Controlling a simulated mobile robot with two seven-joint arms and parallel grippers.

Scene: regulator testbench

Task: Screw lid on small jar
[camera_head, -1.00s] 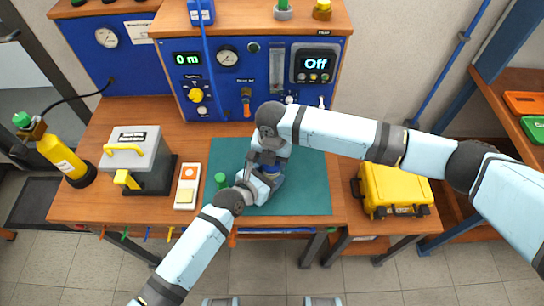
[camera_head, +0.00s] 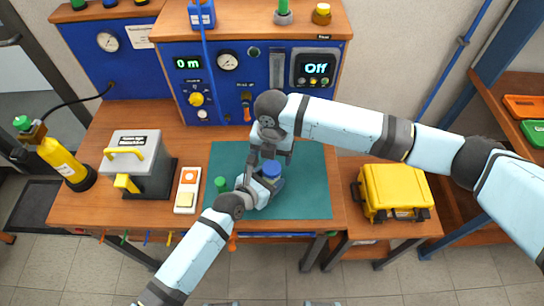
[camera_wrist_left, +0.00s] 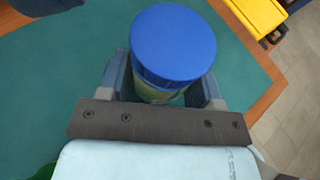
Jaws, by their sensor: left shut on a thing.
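A small jar (camera_wrist_left: 158,95) with a greenish body stands in my left gripper. A blue lid (camera_wrist_left: 174,45) sits on its top and looks level; the lid also shows in the head view (camera_head: 271,168). My left gripper (camera_head: 268,181) is shut around the jar's body over the green mat, one finger on each side in the left wrist view. The jar's lower part is hidden by the gripper. My right gripper (camera_head: 269,157) points down just above and behind the lid, with its fingers apart and nothing seen between them.
The green mat (camera_head: 310,195) lies on the wooden bench. A green-capped item (camera_head: 221,184) stands at its left edge, beside a handheld meter (camera_head: 187,190) and a grey case (camera_head: 142,160). The blue regulator panel (camera_head: 240,85) rises behind. A yellow case (camera_head: 396,188) is at the right.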

